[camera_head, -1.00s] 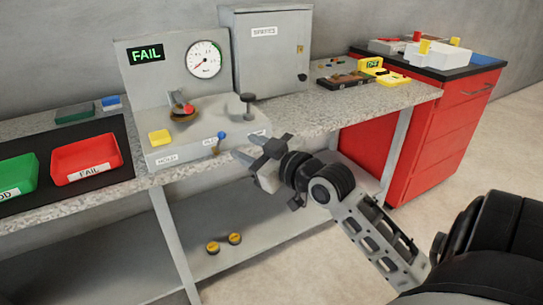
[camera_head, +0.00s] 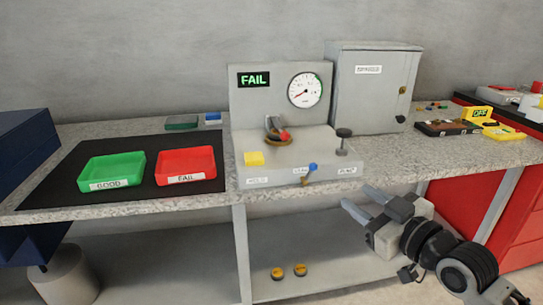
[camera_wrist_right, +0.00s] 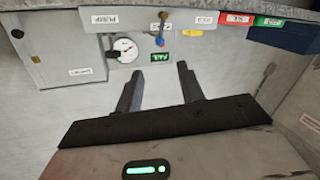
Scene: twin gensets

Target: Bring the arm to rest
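My right gripper (camera_head: 357,201) is in front of the bench edge, below the right end of the test stand (camera_head: 265,122). Its two fingers point left in the head view. In the right wrist view the gripper (camera_wrist_right: 155,78) is open, with a clear gap and nothing between the fingers. My right arm runs off at the lower right of the head view. My left gripper is not in view.
The bench holds a green GOOD tray (camera_head: 112,170), a red FAIL tray (camera_head: 186,166) and a grey cabinet (camera_head: 375,95). The stand's display (camera_head: 253,79) reads FAIL. Two yellow-topped parts (camera_head: 288,271) lie on the lower shelf. A red cabinet (camera_head: 515,215) stands right.

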